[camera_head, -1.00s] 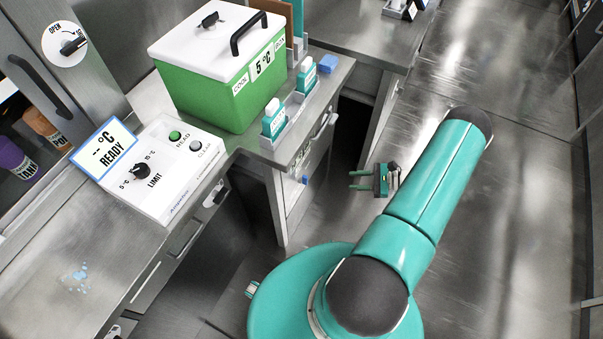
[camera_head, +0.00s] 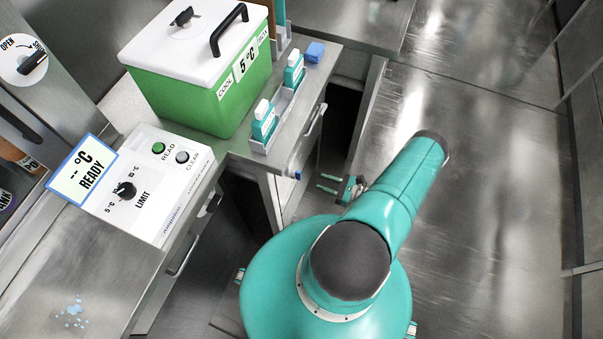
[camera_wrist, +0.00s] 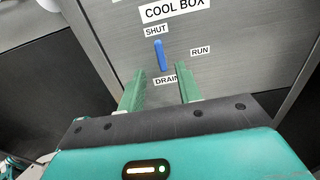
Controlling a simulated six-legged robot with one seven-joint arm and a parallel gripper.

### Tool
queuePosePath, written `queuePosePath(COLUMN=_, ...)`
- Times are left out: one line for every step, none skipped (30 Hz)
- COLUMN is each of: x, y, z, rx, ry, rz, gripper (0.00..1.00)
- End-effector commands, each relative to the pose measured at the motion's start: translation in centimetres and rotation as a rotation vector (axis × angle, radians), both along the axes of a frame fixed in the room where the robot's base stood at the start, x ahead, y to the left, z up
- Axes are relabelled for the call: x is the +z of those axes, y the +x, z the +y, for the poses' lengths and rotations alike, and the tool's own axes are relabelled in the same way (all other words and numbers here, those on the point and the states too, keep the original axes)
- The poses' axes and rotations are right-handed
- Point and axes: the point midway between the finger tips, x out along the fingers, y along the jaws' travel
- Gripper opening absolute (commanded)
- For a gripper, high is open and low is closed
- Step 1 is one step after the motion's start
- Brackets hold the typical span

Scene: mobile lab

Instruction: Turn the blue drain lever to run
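The blue drain lever (camera_wrist: 160,55) is on a grey metal panel in the wrist view. It stands nearly upright, its upper end by the SHUT label (camera_wrist: 156,31). The RUN label (camera_wrist: 200,51) is to its right and the DRAIN label (camera_wrist: 166,80) is below. My gripper (camera_wrist: 162,82) is open and empty, its two green fingers apart, pointing at the panel just below the lever. In the head view my gripper (camera_head: 327,183) is a short way right of the panel, where the lever shows as a small blue spot (camera_head: 298,175). I see no contact.
A green cool box (camera_head: 200,100) with a white lid stands on the bench above the panel. Teal bottles (camera_head: 265,121) stand in a rack beside it. A white control box (camera_head: 150,185) is to the left. Open metal floor (camera_head: 480,200) lies to the right.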

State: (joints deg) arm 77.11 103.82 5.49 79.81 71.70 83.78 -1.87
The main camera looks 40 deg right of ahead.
Motion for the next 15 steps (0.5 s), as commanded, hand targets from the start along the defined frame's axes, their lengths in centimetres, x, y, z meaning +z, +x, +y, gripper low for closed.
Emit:
queuePosePath(x=0.0, y=0.9, z=0.7, rx=0.005, ry=0.003, rz=-0.001, gripper=0.35)
queuePosePath(x=0.0, y=1.5, z=1.0, rx=0.004, ry=0.001, rz=0.000, gripper=0.35)
queuePosePath(x=0.0, y=2.2, z=1.4, rx=0.005, ry=0.001, rz=0.000, gripper=0.35)
queuePosePath(x=0.0, y=2.7, z=1.8, rx=0.006, ry=0.001, rz=0.000, gripper=0.35)
queuePosePath(x=0.0, y=3.2, z=2.1, rx=0.006, ry=0.002, rz=-0.001, gripper=0.35)
queuePosePath(x=0.0, y=4.0, z=2.4, rx=0.006, ry=0.001, rz=0.000, gripper=0.35)
queuePosePath(x=0.0, y=4.5, z=2.7, rx=0.006, ry=0.001, rz=0.000, gripper=0.35)
queuePosePath(x=0.0, y=5.0, z=3.0, rx=0.007, ry=0.001, rz=0.000, gripper=0.35)
queuePosePath(x=0.0, y=5.6, z=3.4, rx=0.007, ry=0.001, rz=0.000, gripper=0.35)
queuePosePath(x=0.0, y=6.1, z=3.6, rx=0.007, ry=0.001, rz=0.000, gripper=0.35)
queuePosePath(x=0.0, y=6.5, z=3.8, rx=0.007, ry=0.001, rz=0.000, gripper=0.35)
queuePosePath(x=0.0, y=7.0, z=4.0, rx=0.007, ry=0.001, rz=0.001, gripper=0.35)
queuePosePath(x=0.0, y=7.3, z=4.2, rx=0.007, ry=0.000, rz=0.000, gripper=0.35)
queuePosePath(x=0.0, y=7.6, z=4.3, rx=0.007, ry=0.000, rz=0.000, gripper=0.35)
queuePosePath(x=0.0, y=7.9, z=4.5, rx=0.007, ry=0.000, rz=0.000, gripper=0.35)
